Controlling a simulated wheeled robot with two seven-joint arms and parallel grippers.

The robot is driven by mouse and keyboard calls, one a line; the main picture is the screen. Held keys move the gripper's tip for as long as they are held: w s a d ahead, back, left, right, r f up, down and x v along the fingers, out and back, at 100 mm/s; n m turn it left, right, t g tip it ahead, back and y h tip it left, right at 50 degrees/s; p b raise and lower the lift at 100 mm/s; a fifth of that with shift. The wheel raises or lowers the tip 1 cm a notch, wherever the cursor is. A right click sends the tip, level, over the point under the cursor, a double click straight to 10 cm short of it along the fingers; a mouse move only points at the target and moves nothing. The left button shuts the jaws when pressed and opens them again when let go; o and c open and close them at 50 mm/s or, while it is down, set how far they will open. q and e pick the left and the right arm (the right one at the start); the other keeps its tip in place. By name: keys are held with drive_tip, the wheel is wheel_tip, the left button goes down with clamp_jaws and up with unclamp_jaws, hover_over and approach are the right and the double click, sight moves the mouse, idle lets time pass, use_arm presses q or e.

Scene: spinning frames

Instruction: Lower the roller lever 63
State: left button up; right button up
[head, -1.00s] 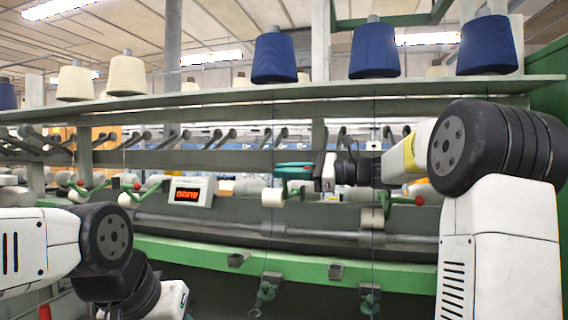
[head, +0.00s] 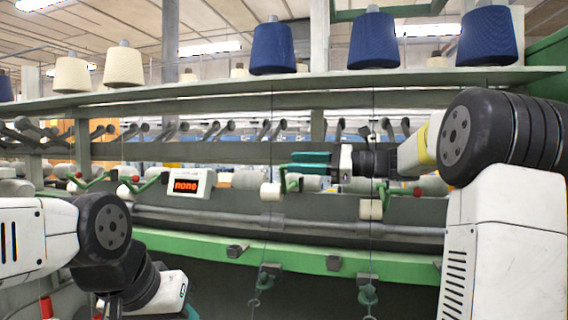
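Green roller levers stand along the machine, each beside a pale roller; no number is readable, so I cannot tell which is 63. One green lever (head: 292,186) with a white roller (head: 270,191) is at the centre, its end partly hidden by my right gripper. My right gripper (head: 308,158), with teal fingers pointing left, is level with the top of this lever; contact and finger opening are unclear. Another lever (head: 384,194), with a red knob (head: 417,191) and roller (head: 370,209), is to the right. My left gripper (head: 190,312) barely shows at the bottom edge.
Two more green levers (head: 97,183) (head: 150,185) with red knobs are at the left. A display box (head: 190,184) reads "none". Blue and cream yarn cones stand on the upper shelf (head: 200,97). Thin threads hang before the green rail (head: 310,260).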

drive_tip(key=shift+v, duration=1.9)
drive_tip(key=v, duration=0.9)
